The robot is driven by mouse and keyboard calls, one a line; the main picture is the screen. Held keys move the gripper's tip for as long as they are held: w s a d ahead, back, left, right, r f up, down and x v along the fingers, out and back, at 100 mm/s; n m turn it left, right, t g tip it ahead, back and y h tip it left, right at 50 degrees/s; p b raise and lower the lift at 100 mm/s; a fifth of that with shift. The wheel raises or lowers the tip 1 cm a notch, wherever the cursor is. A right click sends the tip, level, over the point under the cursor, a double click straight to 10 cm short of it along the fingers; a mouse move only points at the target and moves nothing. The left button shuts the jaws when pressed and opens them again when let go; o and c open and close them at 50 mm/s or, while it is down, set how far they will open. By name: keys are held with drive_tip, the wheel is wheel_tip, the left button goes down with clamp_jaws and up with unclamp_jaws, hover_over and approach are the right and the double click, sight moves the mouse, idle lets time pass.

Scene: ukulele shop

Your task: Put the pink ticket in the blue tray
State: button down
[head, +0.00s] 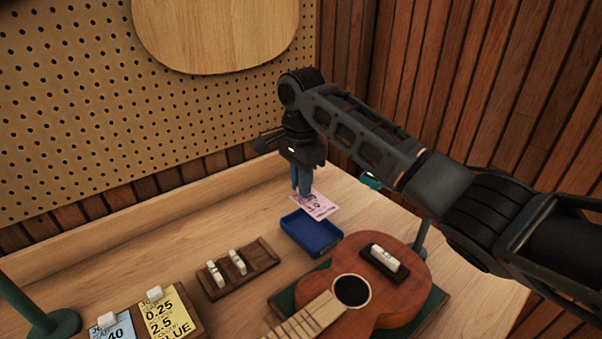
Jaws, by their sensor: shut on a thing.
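The pink ticket (318,206) is a flat, printed card just beyond the blue tray, and its upper left end meets my fingertips. My gripper (302,192) points down with its blue fingers shut on that end of the ticket. The blue tray (311,234) is a small, shallow, open box on the wooden bench, just below the ticket in the picture, and it looks empty. From this view I cannot tell whether the ticket is lifted off the bench or overlaps the tray's far rim.
Blue (119,328) and yellow (168,316) cards are at lower left. A pegboard (75,120) rises behind.

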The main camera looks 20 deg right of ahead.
sight(301, 224)
wheel_tip(301, 224, down, 3)
drive_tip(key=shift+r+b, duration=0.2)
drive_tip(key=shift+b, duration=0.25)
wheel_tip(301, 224, down, 2)
drive_tip(key=b, duration=0.2)
drive_tip(key=shift+f+b, duration=0.25)
drive_tip(key=shift+b, duration=0.15)
drive_tip(key=shift+f, duration=2)
drive_tip(key=shift+p, duration=0.5)
drive_tip(key=c, duration=1)
unclamp_jaws()
drive_tip(key=shift+c, duration=0.2)
drive_tip(key=shift+c, duration=0.3)
